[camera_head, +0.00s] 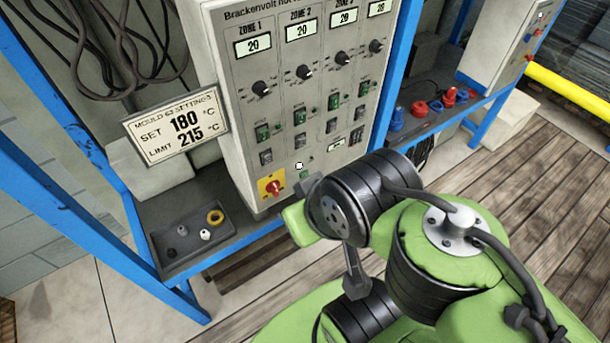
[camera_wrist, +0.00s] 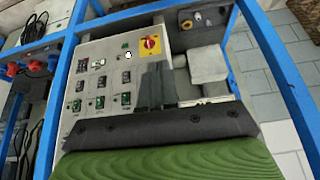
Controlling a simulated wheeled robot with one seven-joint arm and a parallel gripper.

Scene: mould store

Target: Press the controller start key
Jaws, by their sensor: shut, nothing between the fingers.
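The controller (camera_head: 225,75) is a grey cabinet with a sloping front, and its zone displays read 20. Low on its front, right of the red and yellow rotary switch (camera_head: 271,187), are a small white key or lamp (camera_head: 299,166) and a small green key (camera_head: 305,175). The wrist view shows the green key (camera_wrist: 125,45) and the white one (camera_wrist: 128,56) beside the yellow switch plate. I cannot read which is marked start. My gripper (camera_wrist: 158,66) is shut and empty, its dark fingers over the panel near these keys. Contact cannot be told; my arm hides much of it in the head view.
A settings card (camera_head: 175,122) reads set 180, limit 215 °C. A dark tray (camera_head: 172,267) with small parts sits at lower left. Blue frame posts (camera_head: 402,70) flank the controller. Red and blue connectors (camera_head: 436,106) lie on the right shelf.

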